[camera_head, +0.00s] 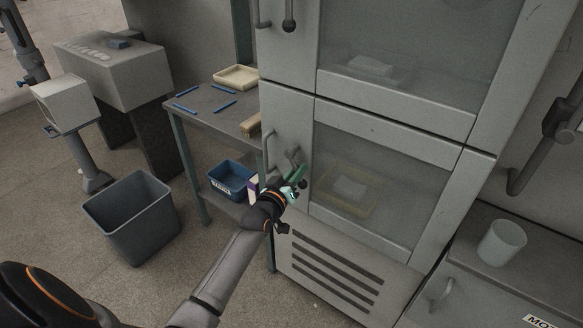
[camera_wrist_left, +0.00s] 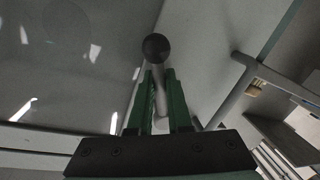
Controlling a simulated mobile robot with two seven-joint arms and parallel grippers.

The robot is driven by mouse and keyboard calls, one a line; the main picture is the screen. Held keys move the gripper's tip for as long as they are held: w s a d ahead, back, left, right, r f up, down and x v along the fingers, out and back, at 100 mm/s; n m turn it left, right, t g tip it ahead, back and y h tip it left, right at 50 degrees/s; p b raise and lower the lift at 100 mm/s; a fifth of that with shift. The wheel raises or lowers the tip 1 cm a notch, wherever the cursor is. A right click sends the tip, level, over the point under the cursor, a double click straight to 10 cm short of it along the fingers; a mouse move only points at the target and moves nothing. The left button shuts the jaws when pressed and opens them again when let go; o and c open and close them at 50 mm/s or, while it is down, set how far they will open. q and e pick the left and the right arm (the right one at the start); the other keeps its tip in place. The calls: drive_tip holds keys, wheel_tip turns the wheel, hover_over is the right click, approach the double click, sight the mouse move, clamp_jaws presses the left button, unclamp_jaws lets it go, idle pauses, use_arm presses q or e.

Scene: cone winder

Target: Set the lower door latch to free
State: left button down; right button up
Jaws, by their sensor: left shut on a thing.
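The lower door latch (camera_head: 292,155) is a grey lever on the frame of the lower cabinet door (camera_head: 385,137), right of the door's bar handle (camera_head: 270,150). Its dark ball end (camera_head: 303,184) shows just past my fingers. My left gripper (camera_head: 296,174) has green fingers and is shut on the latch lever. In the left wrist view the lever (camera_wrist_left: 160,100) runs between the two fingers, and the black ball (camera_wrist_left: 156,47) stands beyond the tips. The fingers partly hide the lever. My right gripper is not in view.
The upper door has its own ball-ended latch (camera_head: 289,22). A workbench (camera_head: 205,97) with blue pens and a cream tray (camera_head: 237,76) stands left of the cabinet. A blue bin (camera_head: 230,180) sits on its lower shelf. A grey waste bin (camera_head: 133,215) stands on the floor.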

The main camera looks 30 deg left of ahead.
sight(316, 156)
use_arm(q)
drive_tip(key=n+p, duration=0.1)
drive_tip(key=d+r+n+p, duration=0.1)
drive_tip(key=shift+r+n+h+p, duration=0.25)
drive_tip(key=shift+n+h+p, duration=0.05)
drive_tip(key=shift+p, duration=0.05)
drive_tip(key=shift+d+r+n+g+p, duration=0.1)
drive_tip(key=shift+d+n+g+p, duration=0.1)
drive_tip(key=shift+n+g+p, duration=0.15)
drive_tip(key=shift+d+r+n+p, duration=0.15)
drive_tip(key=shift+n+p, duration=0.2)
drive_tip(key=shift+n, duration=0.1)
drive_tip(key=n+p, duration=0.1)
drive_tip(key=d+r+n+h+p, duration=0.1)
drive_tip(key=shift+r+n, duration=0.15)
drive_tip(key=shift+n, duration=0.25)
drive_tip(key=shift+d+r+n+g+h+p, duration=0.15)
drive_tip(key=shift+r+n+h+p, duration=0.25)
drive_tip(key=shift+n, duration=0.3)
drive_tip(key=shift+a+r+n+g+h+p, duration=0.1)
drive_tip(key=shift+r+n+h+p, duration=0.2)
drive_tip(key=shift+n, duration=0.4)
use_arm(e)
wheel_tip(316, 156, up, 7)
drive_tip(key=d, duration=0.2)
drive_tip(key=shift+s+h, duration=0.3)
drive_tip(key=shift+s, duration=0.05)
use_arm(q)
drive_tip(key=c, duration=1.1)
unclamp_jaws()
